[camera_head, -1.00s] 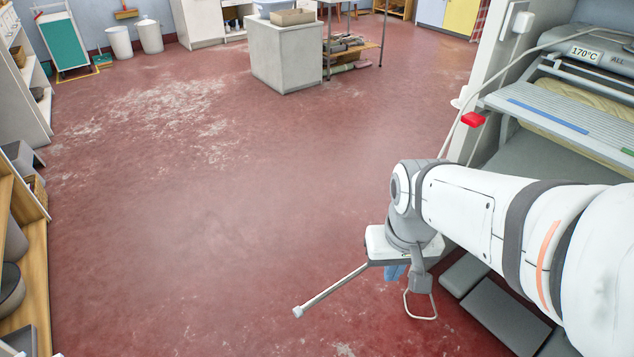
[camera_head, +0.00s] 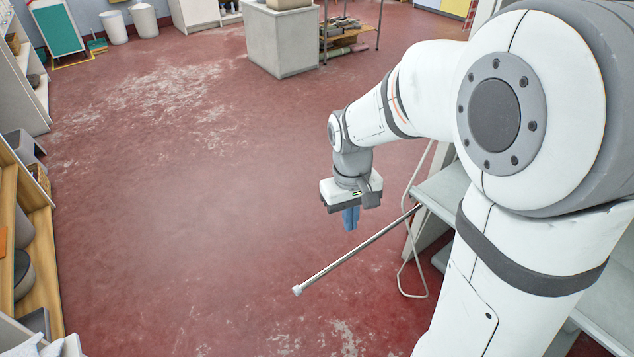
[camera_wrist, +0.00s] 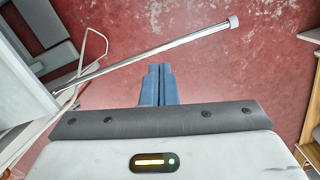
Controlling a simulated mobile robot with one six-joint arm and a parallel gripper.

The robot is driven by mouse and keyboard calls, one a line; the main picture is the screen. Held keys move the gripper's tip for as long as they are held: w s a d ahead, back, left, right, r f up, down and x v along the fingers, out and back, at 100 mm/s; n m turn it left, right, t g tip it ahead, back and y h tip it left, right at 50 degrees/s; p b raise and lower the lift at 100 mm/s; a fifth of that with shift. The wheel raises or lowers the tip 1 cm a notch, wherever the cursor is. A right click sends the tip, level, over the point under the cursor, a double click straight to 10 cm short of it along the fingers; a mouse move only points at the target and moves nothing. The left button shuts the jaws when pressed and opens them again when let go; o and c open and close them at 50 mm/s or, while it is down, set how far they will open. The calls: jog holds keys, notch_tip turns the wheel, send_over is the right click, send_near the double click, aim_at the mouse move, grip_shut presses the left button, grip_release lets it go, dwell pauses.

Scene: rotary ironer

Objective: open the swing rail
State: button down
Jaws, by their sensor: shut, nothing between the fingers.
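The swing rail (camera_head: 350,253) is a thin metal bar with a pale end cap. In the head view it sticks out from the ironer's grey-white feed shelf (camera_head: 437,190) toward the lower left, over open floor.
A pale cable or hose (camera_head: 404,265) hangs in a loop below the shelf by the rail's root. My arm hides most of the ironer. Wooden shelving (camera_head: 40,255) lines the left edge. The red floor (camera_head: 170,220) between is clear. A grey block counter (camera_head: 282,42) stands far back.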

jog(key=w+a+f+n+g+h+p, duration=0.1)
jog(key=w+a+f+n+g+p, duration=0.15)
jog(key=w+a+f, duration=0.45)
jog(key=s+a+b+x, duration=0.1)
jog(key=b+x, duration=0.2)
jog(key=x, duration=0.6)
jog(key=s+d, duration=0.1)
jog(key=s+r+t, duration=0.1)
jog(key=shift+s+d+r+n, duration=0.25)
jog(key=shift+s+d+n, duration=0.1)
jog(key=shift+s+d, duration=0.05)
